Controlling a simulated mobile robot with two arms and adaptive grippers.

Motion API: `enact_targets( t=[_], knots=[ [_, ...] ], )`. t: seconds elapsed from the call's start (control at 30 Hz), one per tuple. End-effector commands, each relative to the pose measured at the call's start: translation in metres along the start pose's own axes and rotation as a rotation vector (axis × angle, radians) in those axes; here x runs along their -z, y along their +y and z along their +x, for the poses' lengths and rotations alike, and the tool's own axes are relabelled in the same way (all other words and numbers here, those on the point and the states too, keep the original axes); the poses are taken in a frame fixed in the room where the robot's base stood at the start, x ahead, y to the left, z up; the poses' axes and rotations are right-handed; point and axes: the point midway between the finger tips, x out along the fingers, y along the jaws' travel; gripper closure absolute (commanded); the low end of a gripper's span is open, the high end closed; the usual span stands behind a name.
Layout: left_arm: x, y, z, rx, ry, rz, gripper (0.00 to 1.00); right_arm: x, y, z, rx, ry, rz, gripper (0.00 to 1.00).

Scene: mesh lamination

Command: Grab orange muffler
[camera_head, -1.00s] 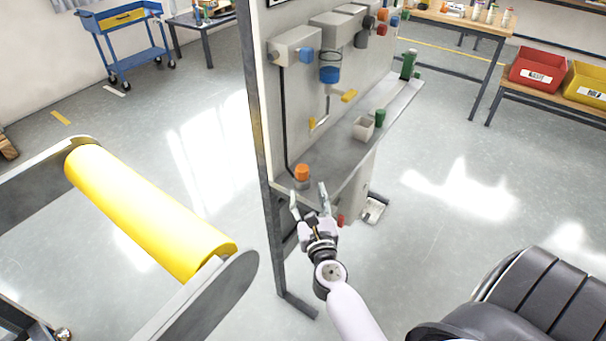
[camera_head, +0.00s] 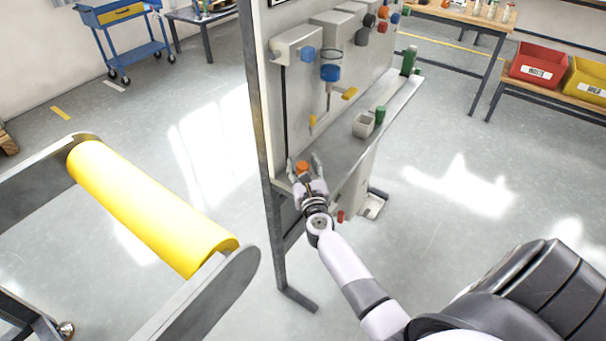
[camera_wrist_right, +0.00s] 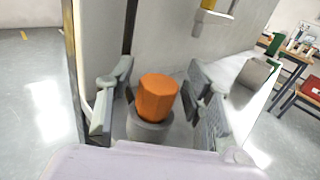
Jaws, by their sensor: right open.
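The orange muffler (camera_head: 302,166) stands upright at the near left end of the grey shelf on the panel. In the right wrist view the muffler (camera_wrist_right: 158,97) is an orange faceted cap on a grey round base (camera_wrist_right: 149,131). My right gripper (camera_head: 305,168) is open at the shelf end, with its fingers on either side of the muffler. In the right wrist view the open fingers (camera_wrist_right: 157,105) flank it, with a gap visible on each side of the orange part. My left gripper is not in view.
The upright panel (camera_head: 262,120) rises directly left of the muffler. A yellow roller (camera_head: 150,208) lies to the left, across clear floor.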

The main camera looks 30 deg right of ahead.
Motion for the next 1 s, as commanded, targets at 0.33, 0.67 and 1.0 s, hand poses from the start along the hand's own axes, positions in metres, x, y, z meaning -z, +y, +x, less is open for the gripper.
enact_targets(
  t=[0.33,0.67,1.0],
  knots=[
    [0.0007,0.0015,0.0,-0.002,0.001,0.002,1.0,0.0003,0.0003,-0.0007,-0.001,0.0,0.0,0.69],
    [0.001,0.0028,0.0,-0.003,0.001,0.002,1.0,0.0003,0.0004,-0.0008,-0.001,0.001,0.001,0.91],
    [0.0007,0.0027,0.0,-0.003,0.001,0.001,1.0,-0.0002,0.0004,-0.0007,-0.001,0.0,0.001,1.0]
  ],
)
